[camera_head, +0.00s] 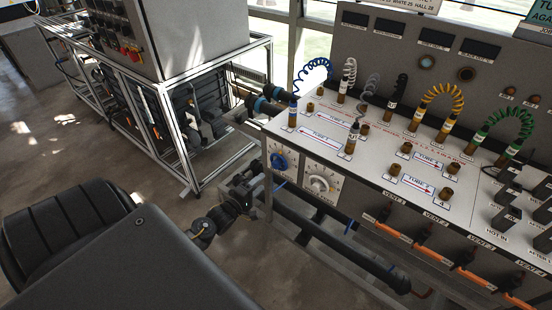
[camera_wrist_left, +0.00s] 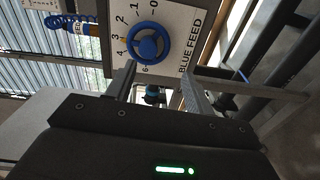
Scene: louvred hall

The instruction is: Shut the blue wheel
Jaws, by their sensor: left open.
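The blue wheel (camera_head: 279,161) is on the front panel of the console, at its left end. In the left wrist view the wheel (camera_wrist_left: 148,43) faces me on a white plate (camera_wrist_left: 175,22) marked BLUE FEED. Numbers ring the wheel, and a small yellow mark shows near the 3. My left gripper (camera_head: 241,192) is in front and to the left of the wheel, apart from it. It is dark and hard to make out against the pipes. In the left wrist view its two fingers (camera_wrist_left: 158,88) are spread and empty, with the wheel beyond their tips. My right gripper is not in view.
A white dial (camera_head: 319,184) sits right of the wheel on the same front. Dark pipes (camera_head: 340,241) run below the console. The console top (camera_head: 372,165) carries coiled hoses and brass fittings. A framed machine (camera_head: 160,100) stands at the left. Open floor (camera_head: 90,165) lies between.

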